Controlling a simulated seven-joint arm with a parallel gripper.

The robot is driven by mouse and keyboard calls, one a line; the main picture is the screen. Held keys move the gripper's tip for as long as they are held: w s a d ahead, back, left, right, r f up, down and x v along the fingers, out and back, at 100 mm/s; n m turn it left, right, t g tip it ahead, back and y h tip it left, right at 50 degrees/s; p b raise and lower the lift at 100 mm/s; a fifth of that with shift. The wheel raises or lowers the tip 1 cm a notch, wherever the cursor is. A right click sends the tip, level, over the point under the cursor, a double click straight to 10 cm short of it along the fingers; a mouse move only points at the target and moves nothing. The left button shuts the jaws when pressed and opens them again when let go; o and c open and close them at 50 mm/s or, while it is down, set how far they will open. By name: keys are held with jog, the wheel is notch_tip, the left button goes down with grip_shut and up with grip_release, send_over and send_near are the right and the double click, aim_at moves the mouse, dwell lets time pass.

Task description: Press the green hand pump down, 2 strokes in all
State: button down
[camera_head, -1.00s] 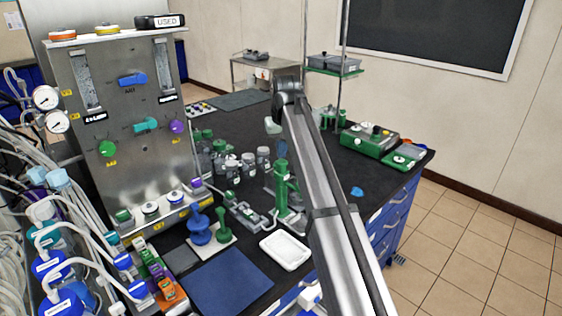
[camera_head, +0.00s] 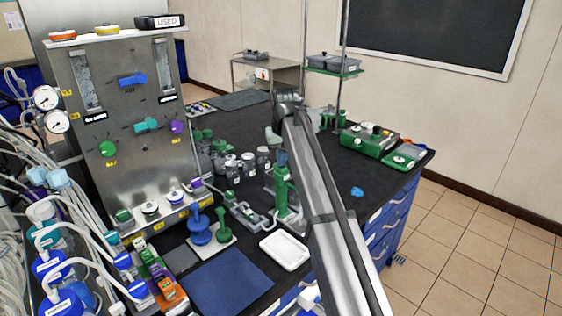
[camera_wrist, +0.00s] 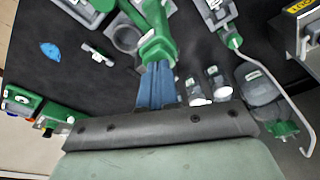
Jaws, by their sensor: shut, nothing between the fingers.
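The green hand pump (camera_head: 284,195) stands upright on the dark bench, left of my arm in the head view. In the wrist view its green top (camera_wrist: 157,44) lies right at the tips of my blue fingers. My gripper (camera_head: 282,160) points down over the pump's top, with the fingers shut and nothing held between them; the shut blue fingers also show in the wrist view (camera_wrist: 155,80). The tips appear to meet the pump's top, but whether they press on it I cannot tell. My arm hides part of the bench to the pump's right.
A white tray (camera_head: 285,250) lies in front of the pump. Grey-lidded bottles (camera_head: 248,163) stand behind and left of it. A blue plunger-like piece (camera_head: 199,229) and a tall steel panel (camera_head: 120,120) are farther left. A green device (camera_head: 368,143) stands at the right.

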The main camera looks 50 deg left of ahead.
jog(key=shift+r, duration=0.15)
jog(key=shift+a+v, duration=0.15)
jog(key=shift+v, duration=0.6)
jog(key=shift+a+v, duration=0.1)
jog(key=shift+v, duration=0.6)
jog(key=shift+w+r, duration=0.15)
jog(key=shift+r, duration=0.05)
jog(key=v, duration=0.3)
jog(key=a+v, duration=0.1)
jog(key=v, duration=0.1)
jog(key=shift+w+r, duration=0.25)
jog(key=shift+r, duration=0.2)
